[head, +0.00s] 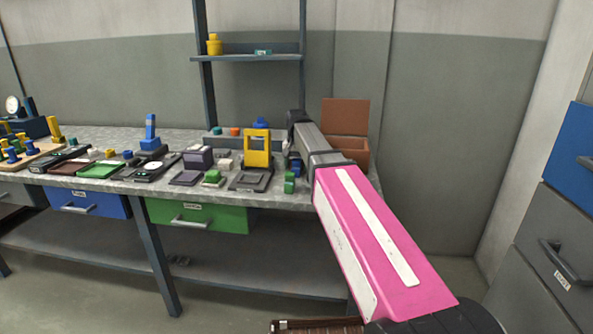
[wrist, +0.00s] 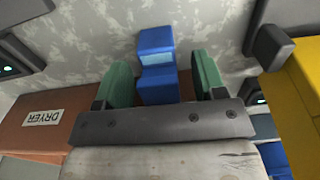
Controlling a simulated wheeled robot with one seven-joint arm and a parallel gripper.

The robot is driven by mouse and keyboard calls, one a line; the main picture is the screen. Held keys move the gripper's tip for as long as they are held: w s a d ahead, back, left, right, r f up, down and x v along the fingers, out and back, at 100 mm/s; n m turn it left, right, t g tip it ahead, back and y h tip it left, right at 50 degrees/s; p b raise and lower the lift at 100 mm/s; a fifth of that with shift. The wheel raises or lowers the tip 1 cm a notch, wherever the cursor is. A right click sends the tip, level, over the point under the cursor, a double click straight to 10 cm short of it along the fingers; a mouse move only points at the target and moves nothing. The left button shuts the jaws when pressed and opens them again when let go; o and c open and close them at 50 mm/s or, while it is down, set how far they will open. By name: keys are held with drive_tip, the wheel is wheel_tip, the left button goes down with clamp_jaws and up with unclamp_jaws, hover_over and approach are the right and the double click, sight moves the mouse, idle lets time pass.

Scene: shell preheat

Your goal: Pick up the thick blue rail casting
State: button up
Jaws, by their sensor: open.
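The blue rail casting (wrist: 158,85) shows in the wrist view as a stepped blue block, with a narrower band between its far and near parts. My gripper (wrist: 163,76) is open, with one green-padded finger on each side of the casting. I cannot tell whether the left one touches. The casting's near end is hidden by the gripper's grey bar. In the head view my pink arm reaches to the right part of the bench, and the gripper's grasp is not clear there.
The brown dryer box (head: 346,150), labelled DRYER in the wrist view (wrist: 42,116), stands close on one side. A yellow frame (head: 257,158) stands on the other, also near in the wrist view (wrist: 292,100). Trays and small parts crowd the bench to the left.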

drive_tip(key=shift+f, duration=0.1)
drive_tip(key=c, duration=1.1)
